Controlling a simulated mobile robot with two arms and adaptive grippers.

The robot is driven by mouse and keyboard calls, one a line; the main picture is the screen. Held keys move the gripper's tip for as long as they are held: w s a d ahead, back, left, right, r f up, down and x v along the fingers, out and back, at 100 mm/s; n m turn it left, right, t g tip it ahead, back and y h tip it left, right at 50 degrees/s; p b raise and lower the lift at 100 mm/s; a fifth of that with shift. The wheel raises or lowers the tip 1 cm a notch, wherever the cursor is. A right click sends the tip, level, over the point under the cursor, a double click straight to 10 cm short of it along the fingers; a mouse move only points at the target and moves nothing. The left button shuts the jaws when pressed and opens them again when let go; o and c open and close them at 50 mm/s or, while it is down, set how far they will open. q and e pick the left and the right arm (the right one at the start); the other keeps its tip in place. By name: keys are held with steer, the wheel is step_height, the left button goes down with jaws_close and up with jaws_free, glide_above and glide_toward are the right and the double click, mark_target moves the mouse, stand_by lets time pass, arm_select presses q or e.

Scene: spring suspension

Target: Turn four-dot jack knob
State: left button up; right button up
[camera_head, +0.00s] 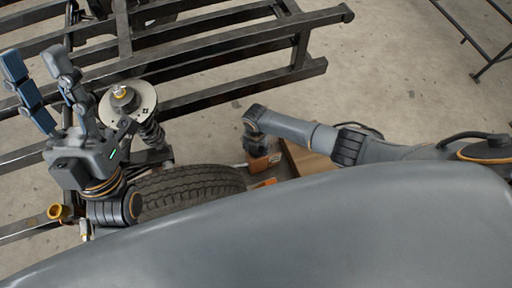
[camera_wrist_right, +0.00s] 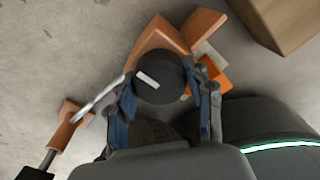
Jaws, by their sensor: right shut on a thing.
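In the right wrist view, a round black knob (camera_wrist_right: 172,88) with a white bar on its top sits between the blue-padded fingers of my right gripper (camera_wrist_right: 160,84), which is shut on its sides. I cannot make out any dots on it. An orange jack body (camera_wrist_right: 160,36) lies under and around the knob. In the head view, orange jack parts (camera_head: 264,163) show below the end of my right arm; the right fingers and the knob cannot be made out there. My left gripper (camera_head: 36,62) is open and empty, with its fingers spread, left of the spring strut.
A spring strut with a round plate (camera_head: 143,106) stands by the dark metal frame (camera_head: 225,95). A tire (camera_head: 190,190) lies beside the jack parts. A brown box (camera_head: 309,160) is partly hidden behind my right arm.

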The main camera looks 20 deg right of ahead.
steer(key=shift+a, duration=0.1)
steer(key=o, duration=1.2)
steer(key=shift+r, duration=0.15)
step_height(320, 180, up, 12)
steer(key=shift+f, duration=0.1)
stand_by(0.3)
